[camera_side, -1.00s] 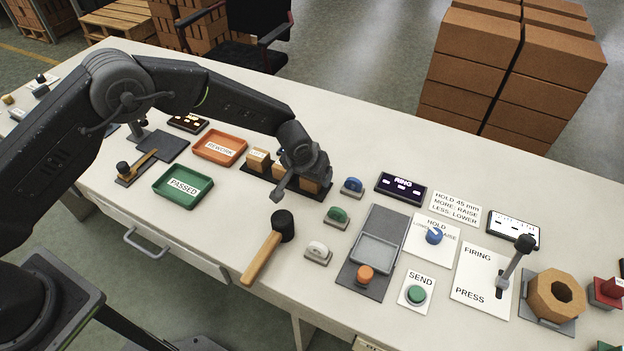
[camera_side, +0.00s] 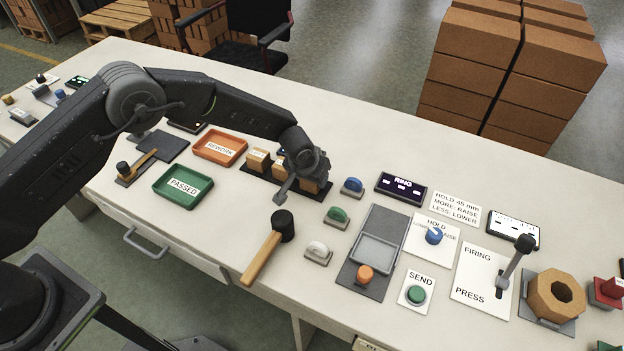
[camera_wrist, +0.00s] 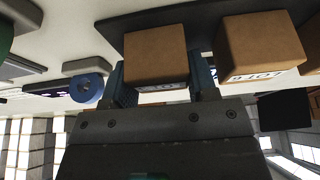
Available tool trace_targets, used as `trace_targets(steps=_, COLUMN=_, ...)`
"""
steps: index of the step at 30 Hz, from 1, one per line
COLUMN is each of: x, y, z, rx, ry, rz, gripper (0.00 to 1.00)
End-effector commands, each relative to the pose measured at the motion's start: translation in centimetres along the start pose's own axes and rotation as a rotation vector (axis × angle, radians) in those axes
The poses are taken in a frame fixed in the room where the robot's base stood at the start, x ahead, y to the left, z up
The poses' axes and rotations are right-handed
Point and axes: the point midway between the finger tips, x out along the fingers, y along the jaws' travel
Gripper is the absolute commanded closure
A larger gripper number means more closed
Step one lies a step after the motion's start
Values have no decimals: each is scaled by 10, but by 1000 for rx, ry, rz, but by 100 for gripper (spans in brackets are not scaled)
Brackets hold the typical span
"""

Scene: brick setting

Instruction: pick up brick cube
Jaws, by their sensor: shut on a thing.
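Several tan brick cubes stand in a row on a dark strip (camera_side: 252,171). The left cube (camera_side: 258,160) is clear of my gripper, and the middle one (camera_side: 279,163) is partly covered by it. My gripper (camera_side: 304,178) points down over the right end of the strip, shut on the right brick cube (camera_side: 309,186). In the wrist view this cube (camera_wrist: 156,55) sits between the two blue-grey fingers, its label partly hidden by the gripper body. A neighbouring cube (camera_wrist: 258,46) stands close to its right. I cannot tell whether the held cube touches the strip.
An orange REWORK tray (camera_side: 219,147) and a green PASSED tray (camera_side: 183,186) lie left of the strip. A hammer (camera_side: 267,248) lies in front.

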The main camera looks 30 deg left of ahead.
Motion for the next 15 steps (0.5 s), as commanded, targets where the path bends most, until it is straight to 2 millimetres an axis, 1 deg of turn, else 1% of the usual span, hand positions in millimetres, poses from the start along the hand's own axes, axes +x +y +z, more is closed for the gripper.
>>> trace_targets(steps=10, x=-2, y=0, z=-1, rx=0, ry=2, rz=1, gripper=74)
trace_targets(steps=13, x=-7, y=0, z=-4, rx=0, ry=2, rz=1, gripper=74)
trace_targets(steps=15, x=-14, y=0, z=-7, rx=0, ry=4, rz=1, gripper=74)
